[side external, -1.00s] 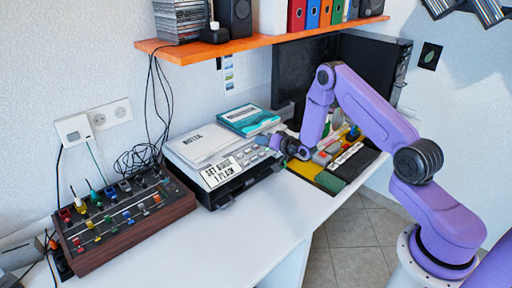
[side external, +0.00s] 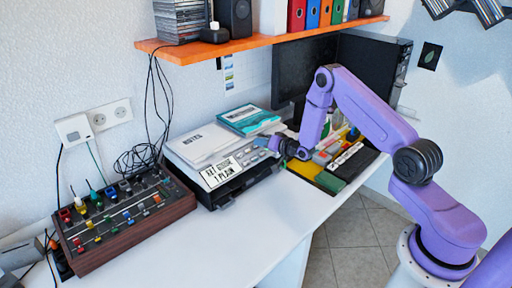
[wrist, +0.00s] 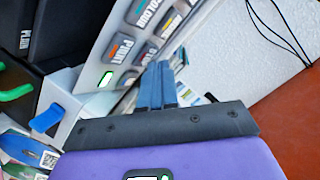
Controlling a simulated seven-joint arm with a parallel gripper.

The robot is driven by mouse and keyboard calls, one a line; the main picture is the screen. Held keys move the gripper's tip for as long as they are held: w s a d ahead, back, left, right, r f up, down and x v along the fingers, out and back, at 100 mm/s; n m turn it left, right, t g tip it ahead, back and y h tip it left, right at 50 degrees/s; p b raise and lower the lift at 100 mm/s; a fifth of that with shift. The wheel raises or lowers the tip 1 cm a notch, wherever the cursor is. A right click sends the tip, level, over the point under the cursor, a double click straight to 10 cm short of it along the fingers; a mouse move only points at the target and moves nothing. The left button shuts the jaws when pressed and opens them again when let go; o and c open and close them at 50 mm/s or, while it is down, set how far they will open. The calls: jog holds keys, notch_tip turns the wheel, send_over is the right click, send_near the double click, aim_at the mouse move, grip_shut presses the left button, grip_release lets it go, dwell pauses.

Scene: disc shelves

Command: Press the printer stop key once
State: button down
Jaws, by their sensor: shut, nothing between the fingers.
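The printer (side external: 232,190) is a grey and black machine with a display (side external: 220,172) and a sloped key panel, in the middle of the side view. In the wrist view its panel (wrist: 104,52) carries grey keys, among them a print key (wrist: 120,47) and a colour key (wrist: 143,12); small green and red marks show beside keys. I cannot make out a stop label; part of the panel is hidden behind my fingers. My gripper (side external: 267,142) is shut and empty at the panel's right end. Its blue fingertips (wrist: 158,66) are close to the keys; contact cannot be told.
Papers (side external: 203,143) and a teal book (side external: 248,119) lie on the printer. A mixer-like box with coloured knobs (side external: 120,218) stands at left. A yellow tray of colourful items (side external: 330,181) sits right of the printer. An orange shelf (side external: 260,43) hangs above. The white desk front is clear.

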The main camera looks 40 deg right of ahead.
jog(key=shift+w+f, duration=0.2)
jog(key=shift+f, duration=0.15)
dwell(0.7)
jog(key=shift+r, duration=0.15)
dwell(0.3)
jog(key=shift+s+r, duration=0.4)
jog(key=shift+r, duration=0.2)
jog(key=s+r, duration=0.1)
jog(key=r, duration=0.1)
jog(key=s+r, duration=0.1)
jog(key=r, duration=0.1)
jog(key=shift+s+r, duration=0.2)
dwell(0.3)
dwell(0.4)
